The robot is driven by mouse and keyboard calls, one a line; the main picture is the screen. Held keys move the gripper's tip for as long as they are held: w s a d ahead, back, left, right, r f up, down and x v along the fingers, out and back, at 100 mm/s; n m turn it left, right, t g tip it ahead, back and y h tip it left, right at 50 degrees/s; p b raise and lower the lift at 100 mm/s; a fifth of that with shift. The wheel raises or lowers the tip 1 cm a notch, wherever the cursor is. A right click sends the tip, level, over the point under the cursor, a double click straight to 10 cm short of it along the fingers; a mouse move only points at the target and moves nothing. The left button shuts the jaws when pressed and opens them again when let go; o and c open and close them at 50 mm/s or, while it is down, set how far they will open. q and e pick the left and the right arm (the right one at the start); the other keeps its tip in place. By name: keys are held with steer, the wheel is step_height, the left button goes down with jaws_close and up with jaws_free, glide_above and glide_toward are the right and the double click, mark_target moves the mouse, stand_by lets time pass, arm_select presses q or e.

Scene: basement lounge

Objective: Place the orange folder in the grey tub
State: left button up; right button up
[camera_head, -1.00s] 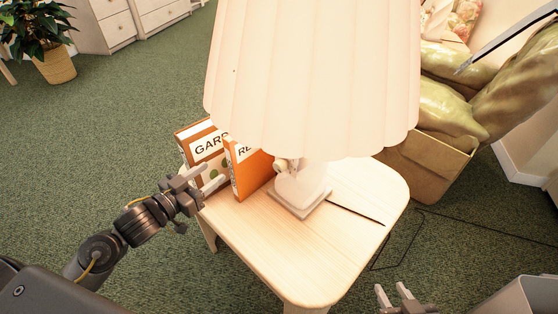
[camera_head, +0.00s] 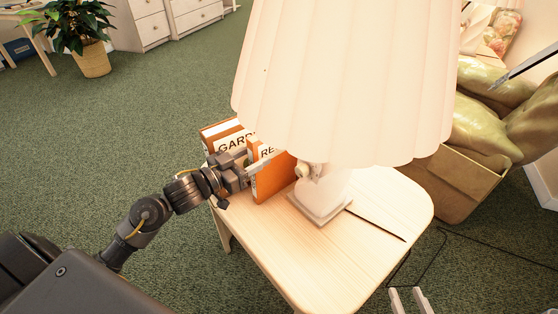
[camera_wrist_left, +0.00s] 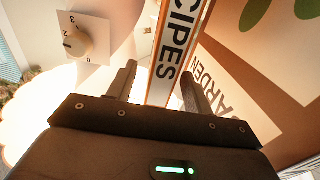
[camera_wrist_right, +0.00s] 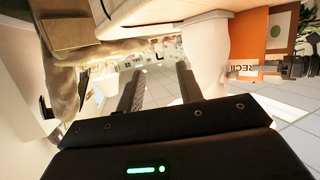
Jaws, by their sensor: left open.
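The orange folder (camera_head: 268,180), its spine label reading RECIPES, stands upright on the small wooden table beside the lamp. Its spine also shows in the left wrist view (camera_wrist_left: 172,50). My left gripper (camera_head: 253,168) is at the folder's spine edge, open, with one finger on each side of the spine; contact cannot be told. The grey tub is not in the head view now.
A GARDEN-labelled folder or book (camera_head: 222,134) stands close behind the orange one. A lamp (camera_head: 322,195) with a wide pleated shade (camera_head: 345,80) overhangs the table (camera_head: 365,255). An armchair or sofa (camera_head: 455,180) stands right. Open carpet lies left.

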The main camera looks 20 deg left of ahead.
mark_target(267, 148)
arm_select(q)
steer(key=b+x, duration=0.1)
steer(key=x, duration=0.3)
steer(key=shift+a, duration=0.1)
steer(key=shift+w+d, duration=0.25)
steer(key=shift+w, duration=0.2)
jaws_close()
arm_select(e)
steer(key=a+r+t+y, duration=0.1)
steer(key=a+r+y, duration=0.1)
steer(key=r, duration=0.1)
steer(key=shift+w+a+r+n+t, duration=0.1)
steer(key=shift+a+r+n+t, duration=0.1)
steer(key=shift+r+n+t, duration=0.15)
